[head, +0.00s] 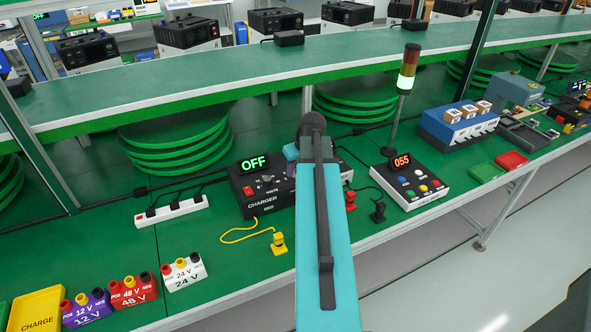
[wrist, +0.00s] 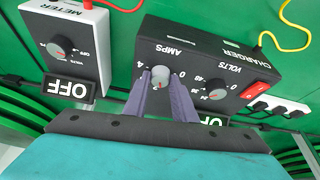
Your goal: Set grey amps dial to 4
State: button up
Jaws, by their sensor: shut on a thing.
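The black charger (head: 262,195) stands on the green bench; its display reads OFF. In the wrist view its front panel (wrist: 205,55) shows the grey amps dial (wrist: 160,73) under the word AMPS, with a 4 to its left and a 0 to its right. My gripper (wrist: 161,82) is shut on the amps dial, one purple finger on each side. The dial's pointer is too small and covered to read surely.
The grey volts dial (wrist: 217,89) sits close right of my fingers, with a red switch (wrist: 256,92) beyond. A meter (wrist: 70,40) reading OFF is at left. A power strip (head: 171,211), yellow lead (head: 247,233) and signal-tower box (head: 409,183) flank the charger.

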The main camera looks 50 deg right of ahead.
jog(key=m, duration=0.2)
jog(key=m+h, duration=0.1)
jog(key=m+g, duration=0.1)
jog(key=m, duration=0.1)
jog(key=shift+w+a+m+h, duration=0.15)
jog(key=shift+a+m+h, duration=0.15)
jog(key=shift+h, duration=0.1)
jog(key=m+g, duration=0.1)
jog(key=m, duration=0.2)
jog(key=m+g+h+b, duration=0.1)
jog(key=m, duration=0.2)
jog(key=shift+w+f, duration=0.1)
jog(key=shift+w, duration=0.1)
jog(key=m+g, duration=0.1)
jog(key=m, duration=0.2)
jog(key=m+g+b, duration=0.1)
jog(key=m, duration=0.2)
jog(key=shift+w+m+g, duration=0.2)
jog(key=shift+m+g, duration=0.2)
jog(key=m, duration=0.2)
jog(key=m+g+b, duration=0.1)
jog(key=m, duration=0.1)
jog(key=shift+m+g+y+b, duration=0.3)
jog(key=shift+m+y, duration=0.1)
jog(key=o, duration=1)
jog(key=shift+d, duration=0.1)
jog(key=shift+w+r, duration=0.1)
jog(key=shift+r, duration=0.1)
